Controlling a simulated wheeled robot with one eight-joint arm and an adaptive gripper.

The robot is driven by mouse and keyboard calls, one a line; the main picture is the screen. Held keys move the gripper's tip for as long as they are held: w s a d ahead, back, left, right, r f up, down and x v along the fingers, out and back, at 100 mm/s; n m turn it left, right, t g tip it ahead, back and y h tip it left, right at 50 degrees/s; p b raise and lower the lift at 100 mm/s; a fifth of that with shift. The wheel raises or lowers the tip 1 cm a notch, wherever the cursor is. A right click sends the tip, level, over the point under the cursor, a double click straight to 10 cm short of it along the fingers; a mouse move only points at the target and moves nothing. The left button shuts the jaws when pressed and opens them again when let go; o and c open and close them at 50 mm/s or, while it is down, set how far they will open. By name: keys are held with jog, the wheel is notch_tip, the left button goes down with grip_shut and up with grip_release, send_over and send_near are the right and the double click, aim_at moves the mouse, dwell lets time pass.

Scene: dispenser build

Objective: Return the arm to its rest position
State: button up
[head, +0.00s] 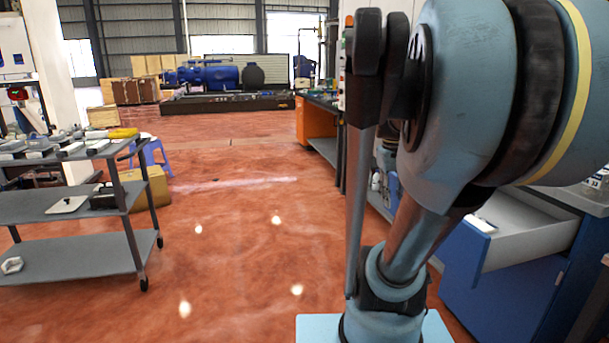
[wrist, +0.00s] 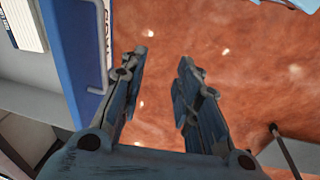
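My arm stands in the right half of the head view, raised and close to the camera, and hides part of the workbench side behind it. My gripper (wrist: 163,58) shows in the wrist view with its two fingers apart. Nothing is between the fingers; the reddish floor shows through the gap. The gripper itself cannot be made out in the head view.
A grey shelf cart (head: 70,205) with several items stands at the left. A blue cabinet (head: 500,285) with an open drawer (head: 520,232) is at the right, beside my arm. An orange bench (head: 312,128) is further back. The middle floor (head: 235,215) is clear.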

jog(key=s+a+f, duration=0.4)
jog(key=f, duration=0.2)
jog(key=s+a+f+m+t+y, duration=0.1)
jog(key=s+a+f, duration=0.3)
jog(key=f, duration=0.3)
jog(key=shift+s+a+m+y, duration=0.2)
jog(key=shift+s+m+y, duration=0.1)
jog(key=shift+s, duration=0.1)
jog(key=shift+s, duration=0.15)
